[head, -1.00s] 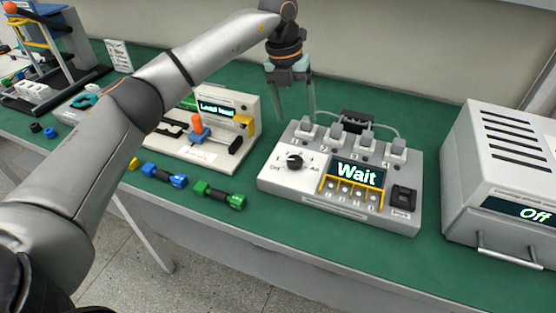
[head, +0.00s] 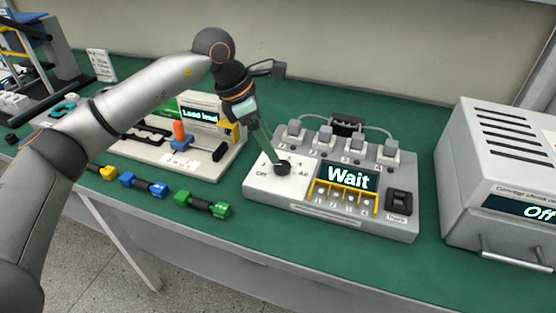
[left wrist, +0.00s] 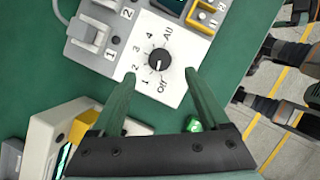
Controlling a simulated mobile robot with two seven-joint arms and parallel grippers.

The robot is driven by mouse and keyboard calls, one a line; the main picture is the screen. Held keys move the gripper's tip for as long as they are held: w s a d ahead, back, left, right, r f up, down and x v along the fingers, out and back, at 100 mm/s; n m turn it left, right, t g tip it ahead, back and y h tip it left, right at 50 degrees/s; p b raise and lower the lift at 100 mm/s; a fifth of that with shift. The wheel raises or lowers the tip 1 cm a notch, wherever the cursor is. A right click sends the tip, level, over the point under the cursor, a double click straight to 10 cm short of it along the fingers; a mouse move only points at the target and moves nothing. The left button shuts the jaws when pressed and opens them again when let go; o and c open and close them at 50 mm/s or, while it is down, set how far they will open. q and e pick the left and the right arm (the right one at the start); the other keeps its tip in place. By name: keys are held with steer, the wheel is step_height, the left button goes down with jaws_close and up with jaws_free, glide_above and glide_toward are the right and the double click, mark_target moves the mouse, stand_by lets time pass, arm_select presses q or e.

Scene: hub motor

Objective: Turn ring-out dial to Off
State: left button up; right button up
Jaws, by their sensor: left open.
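The ring-out dial (head: 283,168) is a round black knob on the white panel at the left of a grey box (head: 330,222). The box's screen (head: 347,176) reads "Wait". In the left wrist view the dial (left wrist: 159,60) is ringed by the labels Off, 1, 2, 3, 4 and All. A small white mark shows on the knob, but I cannot tell exactly which label it points at. My left gripper (head: 274,152) is tilted down over the panel, open, its fingertips close to the dial. In the left wrist view the fingers lie either side of the dial, apart from it. My right gripper is out of view.
Green (head: 203,205) and blue (head: 143,186) dumbbell-shaped parts lie near the table's front edge. Grey switches (head: 325,138) with cables line the box's back. A white machine reading "Off" (head: 500,150) stands at right.

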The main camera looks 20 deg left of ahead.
mark_target(282, 164)
arm_select(q)
steer(key=x, duration=0.4)
steer(key=shift+w+d+f, duration=0.1)
steer(key=shift+d+f, duration=0.05)
steer(key=shift+f, duration=0.2)
steer(key=shift+w+d+f, duration=0.15)
steer(key=shift+d+f, duration=0.1)
steer(key=shift+f, duration=0.4)
steer(key=shift+c, duration=0.2)
jaws_close()
steer(key=shift+n+t+b, duration=0.35)
steer(key=shift+n+t, duration=0.15)
steer(key=shift+n, duration=1)
